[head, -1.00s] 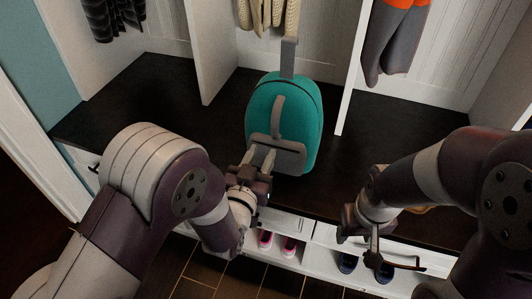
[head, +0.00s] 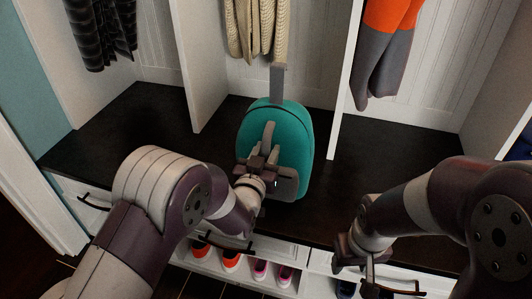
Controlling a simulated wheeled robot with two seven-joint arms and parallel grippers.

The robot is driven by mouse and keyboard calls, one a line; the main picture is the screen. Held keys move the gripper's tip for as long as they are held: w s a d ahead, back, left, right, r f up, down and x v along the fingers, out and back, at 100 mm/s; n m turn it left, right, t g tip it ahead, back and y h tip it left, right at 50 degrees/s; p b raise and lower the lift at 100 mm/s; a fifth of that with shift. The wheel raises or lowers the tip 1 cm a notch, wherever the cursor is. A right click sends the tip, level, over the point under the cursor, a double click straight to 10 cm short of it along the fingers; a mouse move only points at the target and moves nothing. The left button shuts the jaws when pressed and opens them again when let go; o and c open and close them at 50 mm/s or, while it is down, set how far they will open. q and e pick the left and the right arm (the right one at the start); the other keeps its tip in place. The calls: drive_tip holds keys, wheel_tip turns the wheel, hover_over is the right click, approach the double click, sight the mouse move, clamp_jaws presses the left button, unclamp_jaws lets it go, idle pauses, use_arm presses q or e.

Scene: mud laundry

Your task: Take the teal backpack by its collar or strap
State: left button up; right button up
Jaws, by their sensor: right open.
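The teal backpack (head: 300,140) stands upright on the dark bench in the middle cubby. A grey strap (head: 277,82) rises from its top, in front of hanging knitwear. My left gripper (head: 262,166) is at the lower front of the backpack, over the grey panel and below the top strap. My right gripper (head: 370,272) is open, low at the right in front of the drawers, away from the backpack.
The dark bench (head: 375,190) is clear on both sides of the backpack. White dividers (head: 342,100) flank the middle cubby. Knitwear (head: 256,28) and orange and grey clothes (head: 388,55) hang above. Shoes (head: 231,260) sit in low cubbies below the drawers.

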sight(266, 139)
use_arm(q)
clamp_jaws()
drive_tip(key=shift+r, duration=0.2)
drive_tip(key=shift+r+p, duration=2.25)
drive_tip(key=shift+r, duration=0.7)
drive_tip(key=shift+f, duration=0.1)
